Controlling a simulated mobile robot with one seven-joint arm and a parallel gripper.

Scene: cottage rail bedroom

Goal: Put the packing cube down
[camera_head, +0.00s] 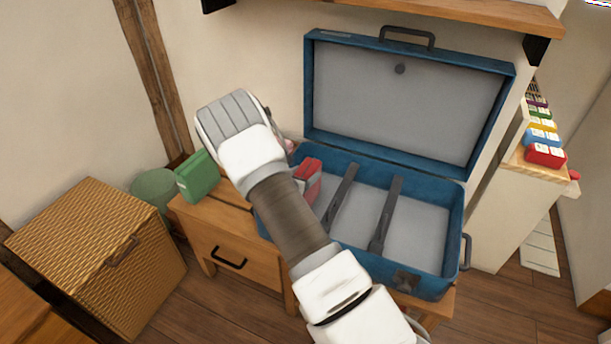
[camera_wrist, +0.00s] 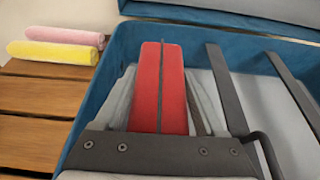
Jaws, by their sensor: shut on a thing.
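A red packing cube (camera_wrist: 152,72) with a dark seam stands on edge between the two grey fingers of my gripper (camera_wrist: 163,105) in the wrist view. My gripper is shut on it. The cube is inside the left end of the open blue suitcase (camera_head: 452,252), left of its dark straps. In the head view the red cube (camera_head: 308,181) shows beside my arm, and the arm hides my gripper. I cannot tell whether the cube's underside touches the suitcase's grey floor.
The suitcase lies on a wooden bench (camera_head: 240,238), lid raised at the back. A green packing cube (camera_head: 198,176) stands on the bench's left end. Yellow (camera_wrist: 52,53) and pink (camera_wrist: 64,36) rolls lie left of the suitcase. A wicker chest (camera_head: 95,245) is at left. The suitcase's right part is clear.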

